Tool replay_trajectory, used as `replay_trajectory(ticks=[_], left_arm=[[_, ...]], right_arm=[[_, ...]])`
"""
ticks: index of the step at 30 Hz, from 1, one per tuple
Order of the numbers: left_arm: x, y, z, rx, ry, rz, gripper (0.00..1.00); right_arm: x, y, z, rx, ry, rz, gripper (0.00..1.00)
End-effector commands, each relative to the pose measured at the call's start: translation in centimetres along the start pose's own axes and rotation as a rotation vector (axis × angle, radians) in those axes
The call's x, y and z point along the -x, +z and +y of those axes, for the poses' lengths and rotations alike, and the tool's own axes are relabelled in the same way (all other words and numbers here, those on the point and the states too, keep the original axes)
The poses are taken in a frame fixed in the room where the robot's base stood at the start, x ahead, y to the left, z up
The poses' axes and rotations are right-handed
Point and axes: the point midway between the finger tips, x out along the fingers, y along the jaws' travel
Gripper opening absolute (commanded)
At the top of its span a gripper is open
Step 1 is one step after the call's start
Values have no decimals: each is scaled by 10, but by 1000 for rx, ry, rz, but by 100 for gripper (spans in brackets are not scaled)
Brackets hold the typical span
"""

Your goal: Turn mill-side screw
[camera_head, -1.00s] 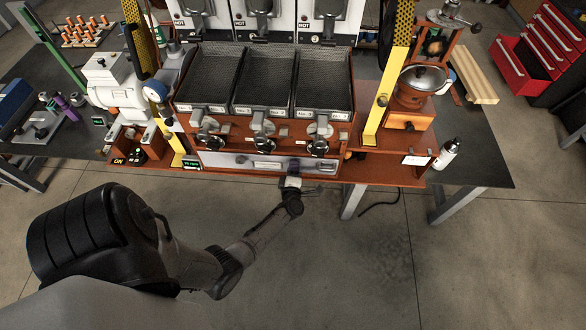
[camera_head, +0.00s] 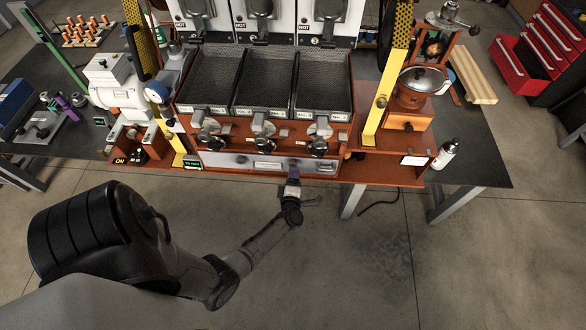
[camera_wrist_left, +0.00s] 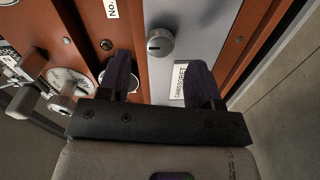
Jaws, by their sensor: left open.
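A round silver knob with a dark slot, a screw head (camera_wrist_left: 160,42), sits on the grey metal panel (camera_wrist_left: 187,25) in the left wrist view. My left gripper (camera_wrist_left: 160,78) is open, its two dark fingers apart, with the screw head beyond the gap between them. Nothing is held. In the head view my left gripper (camera_head: 292,176) is in front of the roaster's grey front panel (camera_head: 228,160), right of its middle. The screw head is too small or hidden there to make out. My right gripper is not in view.
Levers (camera_head: 263,145) under the three dark trays (camera_head: 262,82) stick out above the panel. A wooden hand mill (camera_head: 408,108) and a yellow upright (camera_head: 373,128) stand to the right. The floor in front of the bench is clear, apart from a dark cable (camera_head: 381,208).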

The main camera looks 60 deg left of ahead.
Motion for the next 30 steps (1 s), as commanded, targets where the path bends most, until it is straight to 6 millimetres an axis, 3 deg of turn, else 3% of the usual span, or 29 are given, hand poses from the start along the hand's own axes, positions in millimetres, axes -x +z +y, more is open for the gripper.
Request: replay_trajectory(ticks=[6,15,21,30], left_arm=[[46,0,2,-1,-4,-2,59],[88,0,0,-1,-2,-1,59],[100,0,0,0,-1,-1,59],[101,0,0,0,-1,-1,59]], right_arm=[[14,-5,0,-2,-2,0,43],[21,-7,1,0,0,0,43],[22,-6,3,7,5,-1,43],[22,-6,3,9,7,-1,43]])
